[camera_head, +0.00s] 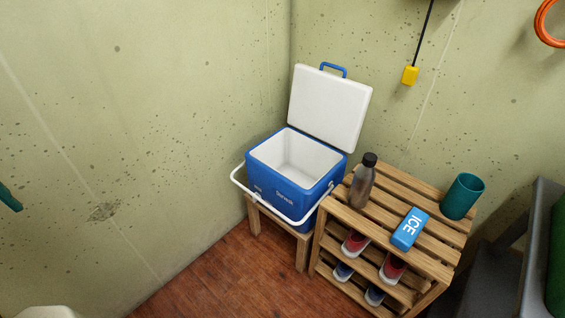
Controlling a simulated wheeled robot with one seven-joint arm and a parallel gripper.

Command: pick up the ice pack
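The ice pack (409,229) is a flat blue block with white "ICE" lettering. It lies on the slatted top of a wooden rack (433,264), near its front edge. A grey bottle with a black cap (362,182) stands to its left, and a teal cup (462,196) stands to its right. Both are apart from the ice pack. My gripper is not visible in this view.
A blue cooler (271,198) with its white lid (329,108) open stands on a small wooden stand left of the rack. Its visible inside looks empty. A dark grey structure (528,250) is at the right. Wooden floor (215,275) is clear in front.

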